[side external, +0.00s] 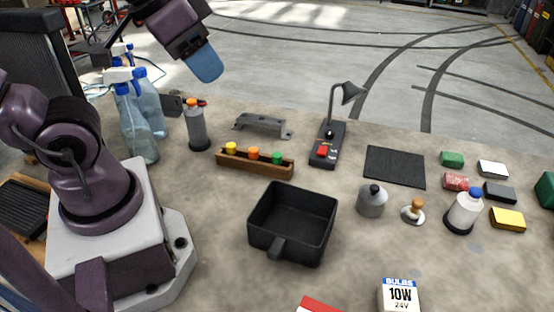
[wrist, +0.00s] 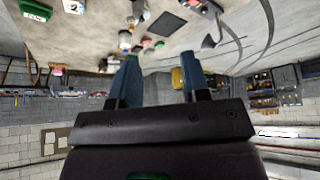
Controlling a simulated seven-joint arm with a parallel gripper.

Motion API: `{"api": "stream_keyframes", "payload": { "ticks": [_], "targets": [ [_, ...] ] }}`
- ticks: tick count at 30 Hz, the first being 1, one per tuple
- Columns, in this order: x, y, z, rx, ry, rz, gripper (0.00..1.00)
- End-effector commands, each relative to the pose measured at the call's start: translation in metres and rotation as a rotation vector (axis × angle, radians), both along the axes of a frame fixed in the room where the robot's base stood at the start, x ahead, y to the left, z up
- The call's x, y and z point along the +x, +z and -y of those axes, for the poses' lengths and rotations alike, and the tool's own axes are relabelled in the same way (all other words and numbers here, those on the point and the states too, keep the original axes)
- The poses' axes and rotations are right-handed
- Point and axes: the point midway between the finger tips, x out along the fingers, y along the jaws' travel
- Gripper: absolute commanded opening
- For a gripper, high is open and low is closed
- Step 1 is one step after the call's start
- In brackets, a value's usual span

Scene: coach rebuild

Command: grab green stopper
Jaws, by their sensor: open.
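The green stopper (side external: 277,157) sits upright at the right end of a wooden rack (side external: 255,167) on the bench. An orange stopper (side external: 253,153) and a yellow stopper (side external: 231,147) stand to its left in the same rack. My gripper (side external: 207,68) is raised well above the bench, up and to the left of the rack, touching nothing. In the wrist view my gripper (wrist: 158,70) shows two blue fingers spread apart with nothing between them. I cannot make out the green stopper in the wrist view.
A black pan (side external: 292,222) stands in front of the rack. Spray bottles (side external: 134,120) and a grey orange-topped bottle (side external: 197,127) stand left of it. A grey bracket (side external: 262,126) lies behind, and a lamp (side external: 328,145) stands right. Several blocks and bottles lie farther right.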

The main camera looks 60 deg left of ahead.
Motion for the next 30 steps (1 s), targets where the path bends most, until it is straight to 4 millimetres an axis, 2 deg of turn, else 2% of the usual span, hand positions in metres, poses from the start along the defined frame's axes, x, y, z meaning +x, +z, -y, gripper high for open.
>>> {"api": "stream_keyframes", "payload": {
  "ticks": [4,6,14,17,20,23,26,30],
  "targets": [
    [0.000,0.000,0.000,0.000,0.000,0.000,0.43],
    [0.000,0.000,0.000,0.000,0.000,0.000,0.57],
    [0.001,0.000,0.000,0.000,-0.002,0.000,0.57],
    [0.009,-0.004,0.004,-0.008,-0.032,0.001,0.57],
    [0.030,-0.013,0.012,-0.024,-0.107,0.012,0.57],
    [0.063,-0.032,0.023,-0.032,-0.205,0.037,0.57],
    [0.096,-0.057,0.030,-0.010,-0.282,0.073,0.57],
    [0.134,-0.101,0.031,0.087,-0.353,0.109,0.57]
  ]
}}
